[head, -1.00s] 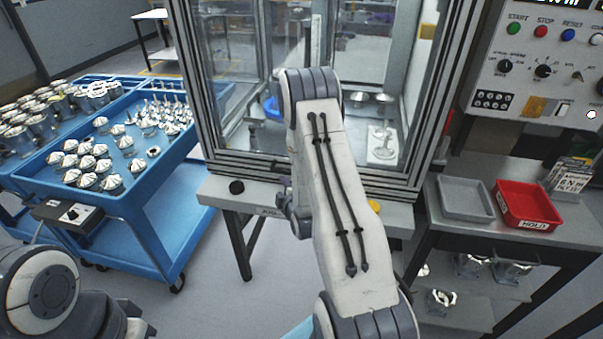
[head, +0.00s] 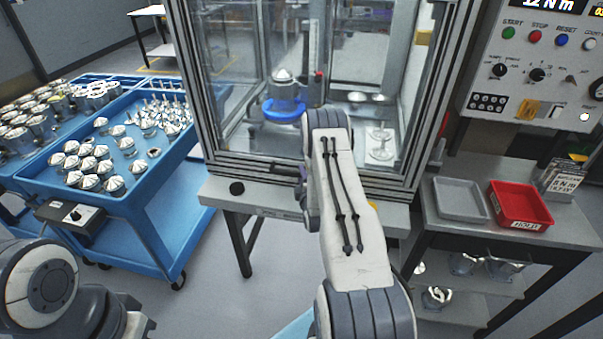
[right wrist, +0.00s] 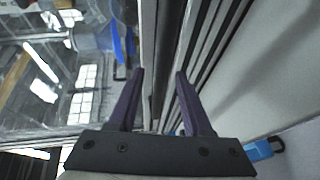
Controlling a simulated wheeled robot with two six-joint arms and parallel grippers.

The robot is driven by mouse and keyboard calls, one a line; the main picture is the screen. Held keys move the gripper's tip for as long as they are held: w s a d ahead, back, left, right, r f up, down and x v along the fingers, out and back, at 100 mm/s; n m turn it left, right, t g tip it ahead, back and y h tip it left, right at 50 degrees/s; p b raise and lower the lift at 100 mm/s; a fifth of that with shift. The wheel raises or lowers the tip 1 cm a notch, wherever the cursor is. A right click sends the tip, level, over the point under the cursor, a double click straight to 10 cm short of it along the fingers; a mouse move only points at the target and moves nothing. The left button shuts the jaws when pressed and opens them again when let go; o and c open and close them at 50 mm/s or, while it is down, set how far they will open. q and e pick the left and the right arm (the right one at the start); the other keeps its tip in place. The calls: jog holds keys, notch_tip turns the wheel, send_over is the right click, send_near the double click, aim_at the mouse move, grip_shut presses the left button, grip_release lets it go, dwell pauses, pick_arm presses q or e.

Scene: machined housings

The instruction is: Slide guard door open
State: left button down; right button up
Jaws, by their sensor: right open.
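The guard door (head: 236,112) is a clear panel with a metal frame on the front of the machine enclosure. How far it stands open cannot be told. My right arm reaches up to the enclosure's lower front edge. My right gripper (head: 287,172) is mostly hidden behind its own arm in the head view. In the right wrist view, my right gripper (right wrist: 158,76) is open, with two dark fingers apart. Upright frame strips (right wrist: 158,45) run past between and beyond the fingertips. Contact cannot be told. My left gripper is out of view; only its arm shows at lower left.
Inside the enclosure, a silver part stands above a blue ring (head: 284,108). A blue cart (head: 135,190) with metal parts stands left. A control panel (head: 540,75), grey tray (head: 461,198) and red tray (head: 520,204) are at right. Floor between cart and enclosure is clear.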

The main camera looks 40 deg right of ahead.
jog(key=shift+w+d, duration=0.2)
jog(key=shift+w, duration=0.2)
grip_shut()
dwell(1.3)
